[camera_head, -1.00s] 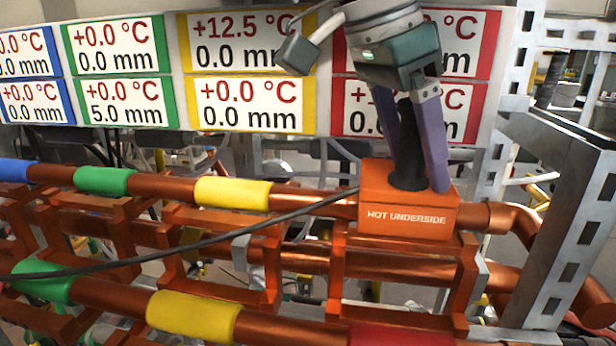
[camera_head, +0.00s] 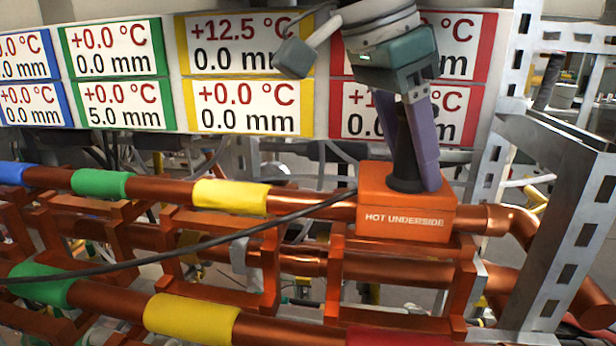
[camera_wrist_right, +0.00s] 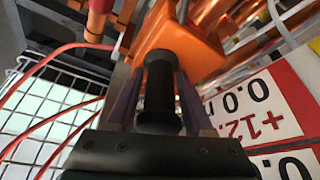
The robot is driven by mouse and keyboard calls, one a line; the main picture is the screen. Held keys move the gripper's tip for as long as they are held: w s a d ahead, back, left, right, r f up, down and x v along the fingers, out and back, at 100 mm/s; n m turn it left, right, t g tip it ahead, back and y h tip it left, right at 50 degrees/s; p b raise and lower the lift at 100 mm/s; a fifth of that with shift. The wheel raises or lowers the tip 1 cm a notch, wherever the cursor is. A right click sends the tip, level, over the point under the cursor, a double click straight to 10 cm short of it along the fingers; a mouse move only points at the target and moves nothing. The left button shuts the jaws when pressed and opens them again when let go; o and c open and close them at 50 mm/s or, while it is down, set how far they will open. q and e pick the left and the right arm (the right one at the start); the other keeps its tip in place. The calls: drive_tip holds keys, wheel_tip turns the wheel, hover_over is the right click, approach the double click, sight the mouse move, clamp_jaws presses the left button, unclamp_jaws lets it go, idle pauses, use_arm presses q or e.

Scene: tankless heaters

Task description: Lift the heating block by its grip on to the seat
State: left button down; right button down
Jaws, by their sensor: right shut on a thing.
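The heating block (camera_head: 405,217) is an orange box marked HOT UNDERSIDE, with a black upright grip (camera_head: 405,150) on top. It is at the right end of the upper copper pipe, in front of or on it. My right gripper (camera_head: 418,165) comes down from above and is shut on the grip, with a purple finger beside it. In the right wrist view the black grip (camera_wrist_right: 160,95) stands between the two fingers, and the orange block (camera_wrist_right: 180,35) lies beyond. I cannot tell which part is the seat. My left gripper is not in view.
Copper pipes carry blue, green (camera_head: 103,184), yellow (camera_head: 231,196) and red sleeves. A black cable (camera_head: 190,248) runs across to the block. Orange brackets (camera_head: 335,270) stand below. A grey metal frame (camera_head: 565,220) is close on the right. Readout panels (camera_head: 247,107) hang behind.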

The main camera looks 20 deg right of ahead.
drive_tip(key=shift+a+r, duration=0.1)
drive_tip(key=shift+a+r, duration=0.1)
drive_tip(key=shift+r, duration=0.1)
drive_tip(key=w+a+r+p, duration=0.1)
drive_tip(key=a+r+p, duration=0.6)
drive_tip(key=a, duration=0.6)
drive_tip(key=shift+a+r, duration=0.3)
drive_tip(key=shift+a, duration=0.05)
